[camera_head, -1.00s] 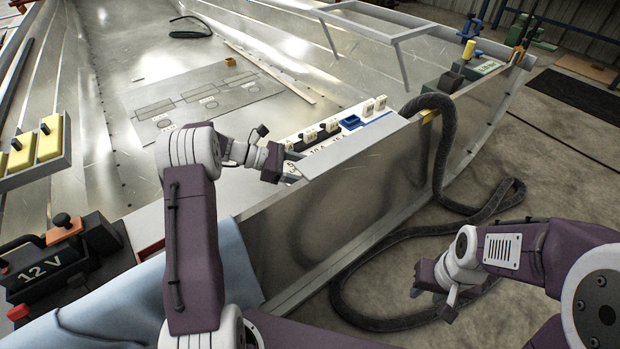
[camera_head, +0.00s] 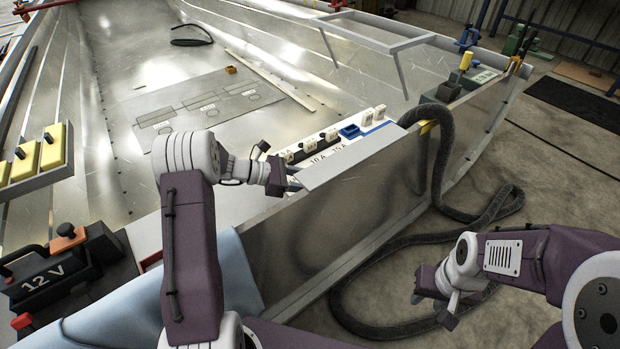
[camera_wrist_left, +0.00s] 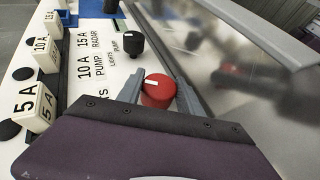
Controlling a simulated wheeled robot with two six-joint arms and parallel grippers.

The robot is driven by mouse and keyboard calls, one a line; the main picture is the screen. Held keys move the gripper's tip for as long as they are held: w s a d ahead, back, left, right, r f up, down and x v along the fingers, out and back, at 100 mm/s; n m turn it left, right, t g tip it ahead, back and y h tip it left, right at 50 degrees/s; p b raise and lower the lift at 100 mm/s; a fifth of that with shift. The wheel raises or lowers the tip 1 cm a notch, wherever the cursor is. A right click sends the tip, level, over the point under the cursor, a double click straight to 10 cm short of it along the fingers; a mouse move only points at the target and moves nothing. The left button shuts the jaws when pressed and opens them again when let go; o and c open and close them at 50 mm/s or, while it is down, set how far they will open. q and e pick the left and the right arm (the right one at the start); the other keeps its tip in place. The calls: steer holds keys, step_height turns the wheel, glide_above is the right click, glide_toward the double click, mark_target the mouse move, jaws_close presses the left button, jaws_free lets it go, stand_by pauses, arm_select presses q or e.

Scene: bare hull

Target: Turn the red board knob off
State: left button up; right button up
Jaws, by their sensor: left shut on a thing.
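The red knob (camera_wrist_left: 158,91) shows in the left wrist view, with a short white mark across its top. My left gripper (camera_wrist_left: 158,92) is shut on it, one grey finger on each side. The knob sits on a white switch board (camera_wrist_left: 95,80), lettered with amp ratings, PUMP and LIGHTS. In the head view the board (camera_head: 372,140) lies along the hull's side and my left gripper (camera_head: 293,183) reaches its near end; the red knob is hidden there. My right gripper (camera_head: 431,302) hangs over the floor by the hose, away from the board; its finger gap is unclear.
A black knob (camera_wrist_left: 129,46) stands just beyond the red one, and cream fuse blocks (camera_wrist_left: 33,104) line the left. A metal hull wall (camera_wrist_left: 220,70) runs close on the right. A 12 V battery (camera_head: 50,275), blue cloth (camera_head: 235,275) and dark hose (camera_head: 440,165) surround the work area.

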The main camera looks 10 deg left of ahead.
arm_select(q)
steer(key=shift+s+r+n+t+y, duration=0.15)
steer(key=shift+n+t+y, duration=0.15)
steer(key=shift+n, duration=0.2)
steer(key=shift+n+t+y, duration=0.5)
steer(key=shift+n+t, duration=0.2)
steer(key=shift+t, duration=0.1)
steer(key=shift+f+n+t+y+b, duration=0.3)
steer(key=shift+n+t+y, duration=0.5)
steer(key=shift+n+t, duration=0.15)
steer(key=shift+n+t+y+b, duration=0.5)
steer(key=shift+n+t+y, duration=0.1)
steer(key=shift+n, duration=0.15)
steer(key=shift+r, duration=0.1)
steer(key=o, duration=1.4)
steer(key=shift+c, duration=0.2)
steer(key=shift+r, duration=0.15)
